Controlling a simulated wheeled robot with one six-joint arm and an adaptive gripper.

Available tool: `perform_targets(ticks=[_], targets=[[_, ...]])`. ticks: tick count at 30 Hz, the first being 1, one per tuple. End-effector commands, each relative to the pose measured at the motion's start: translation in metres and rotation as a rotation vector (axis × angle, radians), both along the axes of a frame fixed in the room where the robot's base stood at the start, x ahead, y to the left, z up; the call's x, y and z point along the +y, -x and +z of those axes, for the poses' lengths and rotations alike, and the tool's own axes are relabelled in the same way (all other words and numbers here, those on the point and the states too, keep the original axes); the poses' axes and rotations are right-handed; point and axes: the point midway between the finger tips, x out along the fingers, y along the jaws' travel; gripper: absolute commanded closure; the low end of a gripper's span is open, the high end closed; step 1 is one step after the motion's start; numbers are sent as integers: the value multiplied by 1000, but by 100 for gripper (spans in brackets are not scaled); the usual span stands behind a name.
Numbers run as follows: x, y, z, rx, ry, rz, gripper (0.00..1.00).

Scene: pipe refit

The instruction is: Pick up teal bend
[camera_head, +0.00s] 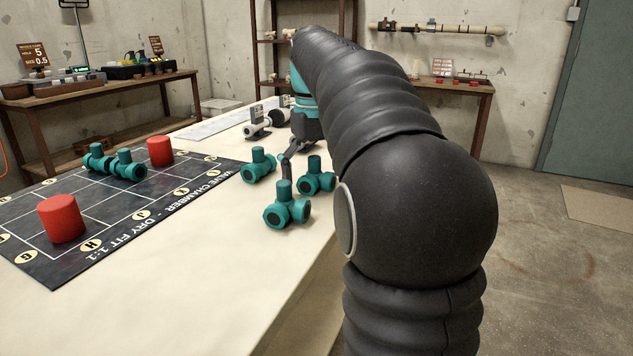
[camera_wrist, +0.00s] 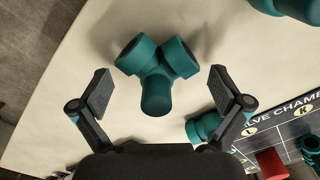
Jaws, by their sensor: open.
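The teal bend (camera_wrist: 140,55) lies between my gripper's fingers in the wrist view, with two sockets spread apart and a round stem. It appears to be the right one of three loose teal fittings in the head view (camera_head: 317,179), near the table's right edge. My gripper (camera_wrist: 161,87) is open above it, one finger on each side, with visible gaps and no contact seen. In the head view, my arm hides part of the gripper.
Another teal fitting (camera_head: 287,208) stands nearer, and one (camera_head: 258,166) stands farther left, close beside one finger in the wrist view. The dark mat (camera_head: 120,215) holds red cylinders (camera_head: 61,219) and joined teal fittings (camera_head: 115,162). The table (camera_head: 190,300) is clear in front.

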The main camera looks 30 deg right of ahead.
Motion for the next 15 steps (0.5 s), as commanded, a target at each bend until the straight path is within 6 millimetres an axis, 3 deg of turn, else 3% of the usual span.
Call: perform_targets(ticks=[2, 10, 15], targets=[[0, 0, 0, 0, 0, 0, 5], [0, 0, 0, 0, 0, 0, 72], [0, 0, 0, 0, 0, 0, 73]])
